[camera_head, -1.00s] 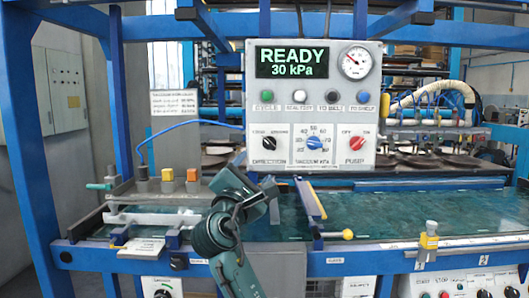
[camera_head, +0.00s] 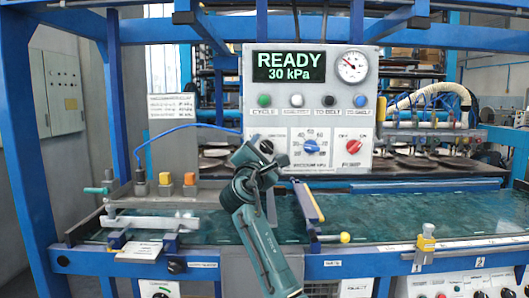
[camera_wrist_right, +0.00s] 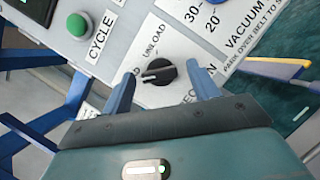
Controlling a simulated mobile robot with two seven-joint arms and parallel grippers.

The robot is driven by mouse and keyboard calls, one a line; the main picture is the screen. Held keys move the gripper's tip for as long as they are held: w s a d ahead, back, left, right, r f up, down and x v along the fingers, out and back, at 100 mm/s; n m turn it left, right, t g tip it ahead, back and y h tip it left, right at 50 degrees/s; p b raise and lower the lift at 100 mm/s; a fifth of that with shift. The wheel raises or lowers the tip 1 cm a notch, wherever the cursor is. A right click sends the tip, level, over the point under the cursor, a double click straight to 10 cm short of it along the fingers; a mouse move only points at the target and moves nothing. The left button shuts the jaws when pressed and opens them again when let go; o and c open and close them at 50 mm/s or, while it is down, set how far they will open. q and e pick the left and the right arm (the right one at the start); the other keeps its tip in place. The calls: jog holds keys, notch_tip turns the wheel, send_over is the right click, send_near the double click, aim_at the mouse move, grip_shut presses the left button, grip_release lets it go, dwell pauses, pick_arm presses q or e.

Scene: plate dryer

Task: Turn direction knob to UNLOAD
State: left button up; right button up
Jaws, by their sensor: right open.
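The direction knob (camera_wrist_right: 159,72) is a round black knob with a pale pointer mark on the white control panel (camera_head: 305,105). The mark points left in the right wrist view. An UNLOAD label (camera_wrist_right: 153,42), partly readable, lies above the knob there. In the head view the knob (camera_head: 266,146) shows just above my right gripper (camera_head: 262,157). My right gripper (camera_wrist_right: 163,80) is open, with its two blue fingers on either side of the knob's lower part and a gap visible. The DIRECTION label is partly hidden by a finger. My left gripper is not in view.
The green cycle button (camera_wrist_right: 77,24) and blue vacuum knob (camera_head: 311,146) are near the direction knob. A red pump knob (camera_head: 354,147) is further right. The display (camera_head: 289,67) reads READY, 30 kPa.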

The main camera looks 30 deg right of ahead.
jog(key=shift+c, duration=0.4)
jog(key=c, duration=0.9)
